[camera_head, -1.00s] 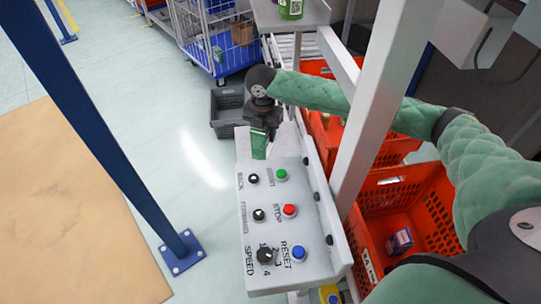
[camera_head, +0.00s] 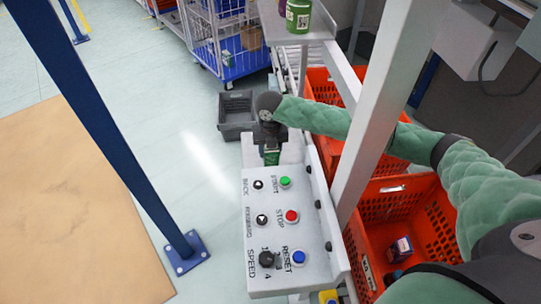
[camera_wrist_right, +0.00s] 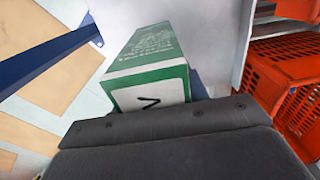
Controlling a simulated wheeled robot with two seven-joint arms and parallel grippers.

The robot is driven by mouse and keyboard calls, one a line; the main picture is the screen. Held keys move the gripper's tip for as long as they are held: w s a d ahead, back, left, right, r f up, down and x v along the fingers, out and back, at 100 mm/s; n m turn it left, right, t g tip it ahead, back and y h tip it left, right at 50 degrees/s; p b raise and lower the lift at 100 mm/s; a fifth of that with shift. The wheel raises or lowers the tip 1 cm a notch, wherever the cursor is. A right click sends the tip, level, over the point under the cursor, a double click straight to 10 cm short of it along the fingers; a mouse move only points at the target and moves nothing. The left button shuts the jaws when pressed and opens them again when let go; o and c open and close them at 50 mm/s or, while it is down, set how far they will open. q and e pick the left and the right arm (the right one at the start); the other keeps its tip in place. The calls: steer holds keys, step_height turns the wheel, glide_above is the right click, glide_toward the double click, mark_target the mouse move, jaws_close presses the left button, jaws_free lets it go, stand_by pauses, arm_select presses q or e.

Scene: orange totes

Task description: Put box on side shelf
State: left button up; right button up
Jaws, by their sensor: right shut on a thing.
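A green and white box (camera_wrist_right: 150,62) is held at my right gripper in the right wrist view. In the head view the same box (camera_head: 271,155) shows small and partly hidden below the gripper. My right gripper (camera_head: 270,140) is shut on it, over the far end of the grey side shelf (camera_head: 294,150) beyond the control buttons. I cannot tell whether the box touches the shelf surface. My left gripper is not in view.
The control panel (camera_head: 276,215) with several buttons is on the near side. Orange totes (camera_head: 405,205) stand to the right behind a white post (camera_head: 375,110). A green can (camera_head: 298,16) stands on an upper ledge. A grey crate (camera_head: 236,112) lies on the floor.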

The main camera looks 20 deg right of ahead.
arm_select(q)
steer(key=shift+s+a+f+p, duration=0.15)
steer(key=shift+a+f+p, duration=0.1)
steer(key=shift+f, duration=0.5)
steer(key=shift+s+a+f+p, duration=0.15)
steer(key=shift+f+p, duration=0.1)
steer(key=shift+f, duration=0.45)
arm_select(e)
steer(key=shift+f, duration=1.85)
steer(key=o, duration=1.2)
steer(key=shift+f, duration=0.1)
steer(key=shift+c, duration=0.2)
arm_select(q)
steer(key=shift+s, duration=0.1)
arm_select(e)
steer(key=shift+r, duration=0.3)
arm_select(q)
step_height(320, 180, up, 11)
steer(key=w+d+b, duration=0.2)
steer(key=b, duration=0.2)
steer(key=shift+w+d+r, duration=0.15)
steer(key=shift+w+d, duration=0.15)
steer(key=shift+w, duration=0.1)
arm_select(e)
step_height(320, 180, up, 12)
steer(key=shift+f, duration=0.15)
